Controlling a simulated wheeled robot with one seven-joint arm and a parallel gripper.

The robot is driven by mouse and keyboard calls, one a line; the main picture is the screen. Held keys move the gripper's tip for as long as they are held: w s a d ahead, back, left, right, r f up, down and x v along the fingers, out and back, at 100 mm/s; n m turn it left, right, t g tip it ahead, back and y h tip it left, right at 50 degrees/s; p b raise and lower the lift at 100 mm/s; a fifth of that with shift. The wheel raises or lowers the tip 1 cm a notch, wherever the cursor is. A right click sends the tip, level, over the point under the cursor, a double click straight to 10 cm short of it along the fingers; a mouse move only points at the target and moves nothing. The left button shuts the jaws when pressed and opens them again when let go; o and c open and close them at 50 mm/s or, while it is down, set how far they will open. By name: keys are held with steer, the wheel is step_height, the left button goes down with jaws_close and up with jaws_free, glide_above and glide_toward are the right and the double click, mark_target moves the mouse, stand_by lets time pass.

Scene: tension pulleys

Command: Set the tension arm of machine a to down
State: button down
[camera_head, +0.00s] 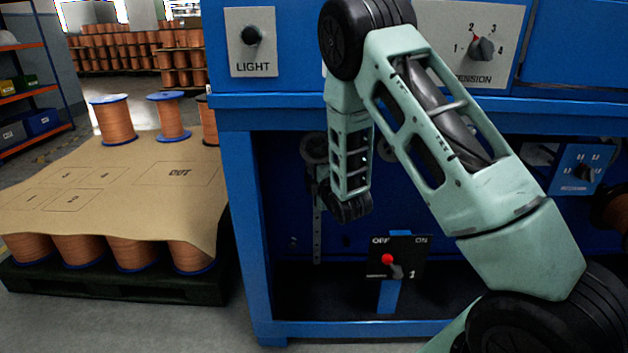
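The blue machine (240,240) stands in front of me with an open bay below its panel. No label "a" is readable on it. A round grey pulley (313,147) shows at the back left of the bay. A narrow perforated strip (317,235) hangs upright below it, possibly the tension arm or its rail; I cannot tell which. My arm bends down into the bay in front of the pulley. My gripper (322,186) is small and dark beside the wrist, close to the pulley and strip. Its fingers are not clear, and I cannot see whether it touches anything.
The panel has a LIGHT knob (251,36) and a TENSION dial (482,48). An OFF/ON switch (388,260) with a red tip stands low in the bay. A small blue dial box (575,170) is at right. Copper spools on a pallet (110,285) stand left.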

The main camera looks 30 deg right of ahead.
step_height(320, 180, down, 21)
steer(key=b, duration=1)
steer(key=shift+s+a+b, duration=0.15)
steer(key=shift+s+b, duration=0.1)
steer(key=shift+b, duration=0.15)
steer(key=c, duration=1.5)
jaws_free()
steer(key=shift+f, duration=0.15)
steer(key=shift+w, duration=0.1)
steer(key=shift+r, duration=0.2)
